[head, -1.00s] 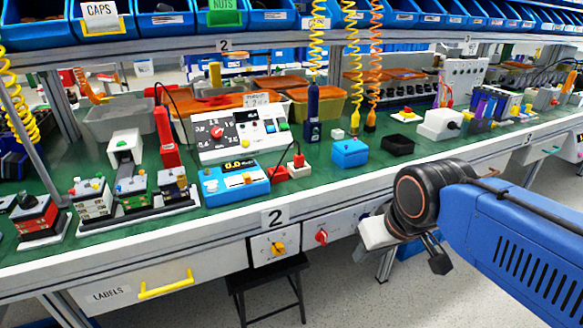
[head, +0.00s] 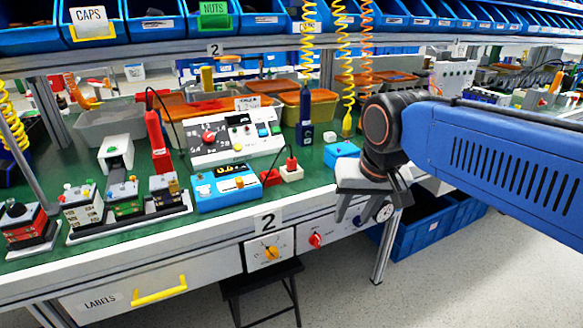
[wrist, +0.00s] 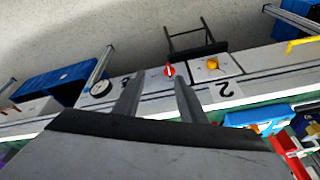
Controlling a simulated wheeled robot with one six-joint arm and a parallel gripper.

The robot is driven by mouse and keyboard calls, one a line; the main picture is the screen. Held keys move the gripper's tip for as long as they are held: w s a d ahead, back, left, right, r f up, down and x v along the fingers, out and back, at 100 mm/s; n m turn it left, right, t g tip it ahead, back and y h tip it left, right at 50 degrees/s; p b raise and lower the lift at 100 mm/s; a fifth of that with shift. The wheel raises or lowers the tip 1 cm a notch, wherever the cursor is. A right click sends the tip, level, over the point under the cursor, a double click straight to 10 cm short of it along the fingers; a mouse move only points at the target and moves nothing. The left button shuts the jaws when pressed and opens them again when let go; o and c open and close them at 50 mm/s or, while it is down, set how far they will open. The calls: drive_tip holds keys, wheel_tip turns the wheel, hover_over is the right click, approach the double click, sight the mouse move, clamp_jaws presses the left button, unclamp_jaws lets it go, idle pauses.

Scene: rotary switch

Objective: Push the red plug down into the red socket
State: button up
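The red plug (head: 291,163), on a black cable, stands upright on a small white block (head: 291,174) at the right of the blue meter. A red block (head: 271,177), which looks like the red socket, sits just left of it; its opening is too small to make out. My gripper (head: 352,207) hangs in front of the bench edge, right of the plug and apart from it. In the wrist view my gripper (wrist: 158,97) has its two fingers spread with nothing between them. The plug is not clear in the wrist view.
The blue meter (head: 229,188) stands left of the red block. A white control panel (head: 235,138) is behind. A blue box (head: 340,152) stands to the right, partly behind my arm. The bench front carries a yellow knob (head: 271,253) and a red knob (head: 315,240).

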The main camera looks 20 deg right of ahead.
drive_tip(key=w+a+r+m+g, duration=0.25)
drive_tip(key=w+r+m, duration=0.45)
drive_tip(key=w+r, duration=0.6)
drive_tip(key=m+g+h, duration=0.1)
drive_tip(key=m, duration=0.5)
approach(292, 156)
wheel_tip(292, 156, down, 5)
drive_tip(key=shift+w+a, duration=0.1)
drive_tip(key=shift+w+d+f, duration=0.1)
drive_tip(key=shift+d+f, duration=0.05)
drive_tip(key=shift+f, duration=0.75)
drive_tip(key=shift+s+d+f, duration=0.1)
drive_tip(key=shift+d+f, duration=0.05)
drive_tip(key=shift+f, duration=0.7)
drive_tip(key=shift+w+d+f, duration=0.1)
drive_tip(key=shift+d+f, duration=0.1)
drive_tip(key=shift+f, duration=0.7)
drive_tip(key=shift+c, duration=0.7)
clamp_jaws()
